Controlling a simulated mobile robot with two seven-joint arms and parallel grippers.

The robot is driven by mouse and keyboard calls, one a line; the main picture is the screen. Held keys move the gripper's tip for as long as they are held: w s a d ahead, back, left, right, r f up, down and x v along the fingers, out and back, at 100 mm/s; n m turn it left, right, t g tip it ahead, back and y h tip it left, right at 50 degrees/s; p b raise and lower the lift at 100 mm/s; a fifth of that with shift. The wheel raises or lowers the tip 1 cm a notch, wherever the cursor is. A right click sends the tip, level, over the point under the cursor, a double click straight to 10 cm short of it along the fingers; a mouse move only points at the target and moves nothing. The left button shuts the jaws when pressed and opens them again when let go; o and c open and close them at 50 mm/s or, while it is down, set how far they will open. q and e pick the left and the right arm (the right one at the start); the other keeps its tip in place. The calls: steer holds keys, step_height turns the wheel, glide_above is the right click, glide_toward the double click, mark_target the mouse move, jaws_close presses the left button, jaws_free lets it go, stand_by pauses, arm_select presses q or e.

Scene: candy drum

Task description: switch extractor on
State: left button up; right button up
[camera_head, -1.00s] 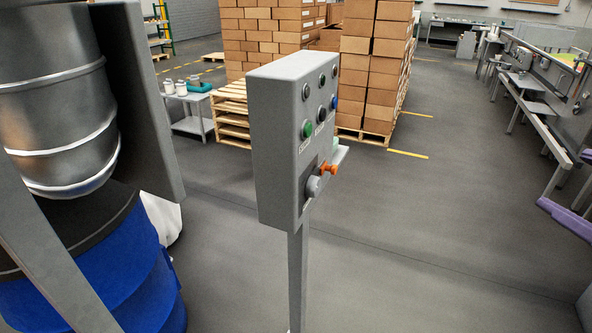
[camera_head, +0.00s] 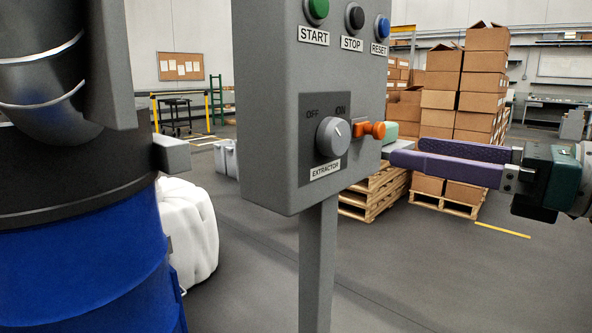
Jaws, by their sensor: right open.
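The grey control box (camera_head: 268,110) stands on a post in the middle of the view. Its front carries a round grey knob (camera_head: 333,136) labelled EXTRACTOR below, with OFF and ON above. A pale mark on the knob seems to lean to the upper right, towards ON; its exact setting is hard to tell. My right gripper (camera_head: 405,153) comes in from the right with its purple fingers pointing at the box. It is open and empty, right of the knob and apart from it. My left gripper is not in view.
START (camera_head: 317,10), STOP (camera_head: 354,16) and RESET (camera_head: 382,27) buttons are above. A blue drum (camera_head: 90,260) and white sack (camera_head: 187,228) stand left.

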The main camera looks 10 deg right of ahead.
mark_target(342, 138)
steer(key=p+x, duration=0.1)
steer(key=x, duration=0.7)
steer(key=shift+w+a+r, duration=0.1)
steer(key=shift+w+a, duration=0.05)
steer(key=shift+a, duration=0.15)
steer(key=shift+w+a, duration=0.4)
steer(key=shift+w, duration=0.1)
steer(key=c, duration=1.4)
steer(key=shift+o, duration=0.2)
